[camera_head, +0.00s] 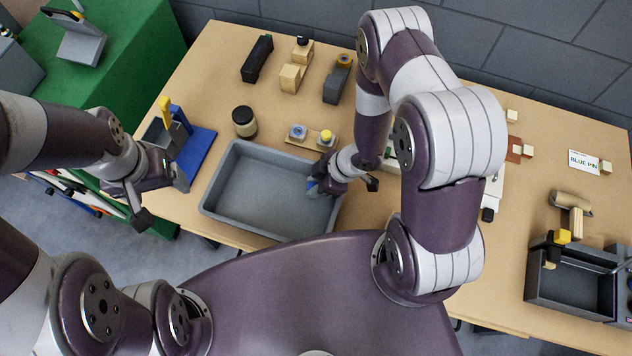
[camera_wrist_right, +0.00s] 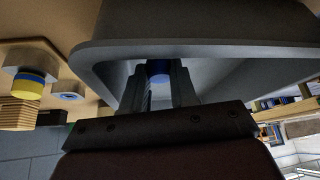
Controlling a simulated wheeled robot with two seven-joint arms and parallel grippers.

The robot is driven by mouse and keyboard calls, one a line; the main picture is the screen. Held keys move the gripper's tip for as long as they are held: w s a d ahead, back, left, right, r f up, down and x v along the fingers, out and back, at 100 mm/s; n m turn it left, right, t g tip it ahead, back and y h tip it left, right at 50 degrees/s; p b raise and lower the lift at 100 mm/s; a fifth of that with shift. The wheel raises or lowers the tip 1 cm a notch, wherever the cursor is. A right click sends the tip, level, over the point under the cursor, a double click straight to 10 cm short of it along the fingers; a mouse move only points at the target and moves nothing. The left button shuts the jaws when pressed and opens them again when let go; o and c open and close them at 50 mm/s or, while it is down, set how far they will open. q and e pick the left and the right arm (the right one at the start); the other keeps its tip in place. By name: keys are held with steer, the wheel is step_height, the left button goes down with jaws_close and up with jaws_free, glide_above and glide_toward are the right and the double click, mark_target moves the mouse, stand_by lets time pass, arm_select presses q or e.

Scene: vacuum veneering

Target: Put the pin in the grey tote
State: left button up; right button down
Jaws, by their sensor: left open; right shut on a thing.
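The grey tote (camera_head: 250,192) lies on the table in front of me, open at the top and with a bare floor; its wall also fills much of the right wrist view (camera_wrist_right: 220,47). My right gripper (camera_head: 322,184) is at the tote's right end, shut on the blue pin (camera_wrist_right: 158,70). Only a small blue part of the pin shows between the fingers; the rest is hidden. I cannot tell whether it touches the tote. My left gripper (camera_head: 160,196) is open and empty, left of the tote by the blue stand.
A blue stand (camera_head: 198,150) with a yellow-handled part, a dark jar (camera_head: 244,122) and a wooden block with knobs (camera_head: 312,142) stand around the tote. Black and wooden blocks (camera_head: 290,77) lie at the back. A dark bin (camera_head: 570,285) and a "BLUE PIN" card (camera_head: 583,162) are at right.

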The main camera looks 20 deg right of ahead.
steer(key=shift+f, duration=0.2)
steer(key=c, duration=1.2)
jaws_free()
steer(key=shift+r, duration=0.1)
steer(key=shift+o, duration=0.2)
